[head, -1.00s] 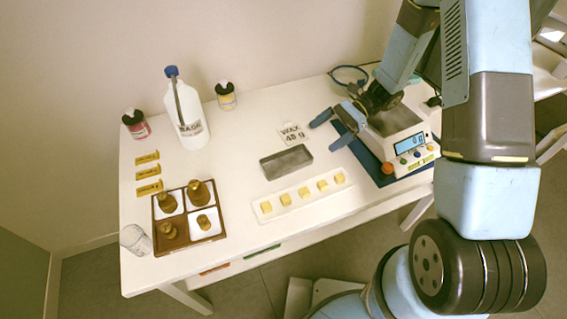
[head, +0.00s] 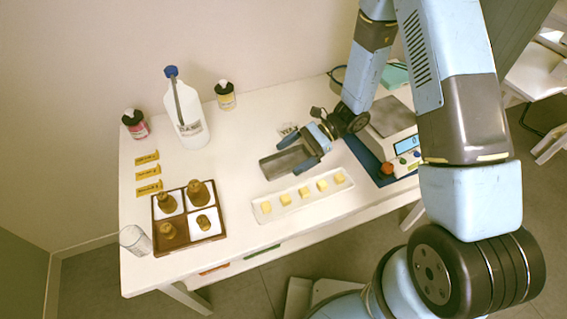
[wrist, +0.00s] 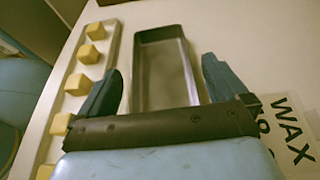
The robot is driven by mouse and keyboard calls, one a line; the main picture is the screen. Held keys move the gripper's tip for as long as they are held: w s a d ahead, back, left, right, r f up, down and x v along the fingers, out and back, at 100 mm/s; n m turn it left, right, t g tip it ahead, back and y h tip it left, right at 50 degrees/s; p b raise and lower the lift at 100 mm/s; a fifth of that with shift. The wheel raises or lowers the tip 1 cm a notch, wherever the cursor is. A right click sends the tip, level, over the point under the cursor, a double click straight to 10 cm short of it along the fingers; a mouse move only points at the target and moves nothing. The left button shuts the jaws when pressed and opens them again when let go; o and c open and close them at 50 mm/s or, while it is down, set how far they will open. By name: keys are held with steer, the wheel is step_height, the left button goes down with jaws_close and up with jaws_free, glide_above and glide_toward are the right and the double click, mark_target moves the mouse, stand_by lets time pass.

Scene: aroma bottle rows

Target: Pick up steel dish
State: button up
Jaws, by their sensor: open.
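The steel dish (head: 278,163) is a grey rectangular open tray lying on the white table, between the wax card and the strip of yellow cubes. My gripper (head: 304,153) is at its right end in the head view and covers part of it. In the wrist view the dish (wrist: 163,68) lies ahead, between my two blue fingers, with its near end hidden by the gripper body. My gripper (wrist: 164,84) is open, one finger on each side of the dish. I cannot tell its exact height over the dish.
A white strip with several yellow cubes (head: 304,194) lies in front of the dish. A card reading WAX (wrist: 287,130) is beside the gripper. A scale (head: 392,122) stands right on a blue mat.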

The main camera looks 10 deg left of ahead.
steer(key=shift+s+a+f, duration=0.2)
steer(key=shift+s+a, duration=0.1)
steer(key=shift+a, duration=0.05)
steer(key=shift+c, duration=0.5)
steer(key=c, duration=0.9)
